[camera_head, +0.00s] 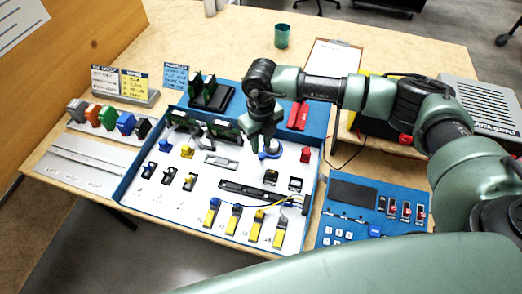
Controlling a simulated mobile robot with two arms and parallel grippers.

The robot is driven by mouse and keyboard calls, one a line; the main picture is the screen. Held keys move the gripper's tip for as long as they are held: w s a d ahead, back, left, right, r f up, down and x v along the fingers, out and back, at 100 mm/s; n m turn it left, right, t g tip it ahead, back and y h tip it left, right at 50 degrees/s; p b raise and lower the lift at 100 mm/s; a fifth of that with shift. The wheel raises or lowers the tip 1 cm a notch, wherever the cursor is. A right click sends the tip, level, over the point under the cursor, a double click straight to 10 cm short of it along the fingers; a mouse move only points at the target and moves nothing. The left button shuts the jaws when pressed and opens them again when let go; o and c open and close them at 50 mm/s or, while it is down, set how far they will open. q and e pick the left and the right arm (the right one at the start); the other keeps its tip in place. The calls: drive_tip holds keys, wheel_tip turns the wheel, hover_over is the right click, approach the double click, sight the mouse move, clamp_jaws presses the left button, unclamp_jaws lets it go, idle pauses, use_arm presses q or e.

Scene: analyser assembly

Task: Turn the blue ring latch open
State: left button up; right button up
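The blue ring latch (269,155) is on the white board, right of its middle, with a round grey part at its centre. My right gripper (262,146) points down right at the latch and partly covers it. Its fingertips are small and overlap the latch in the picture, so I cannot tell whether they touch it or how far apart they are. My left gripper is not in view.
The blue-edged tray (122,187) holds several connectors, switches and yellow levers (256,227). A red part (305,155) stands just right of the latch. A blue keypad panel (346,227), a power supply (482,105) and a green cup (282,36) stand around it.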

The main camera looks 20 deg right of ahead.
sight(261, 154)
drive_tip(key=shift+f+p, duration=0.3)
drive_tip(key=shift+f, duration=2)
clamp_jaws()
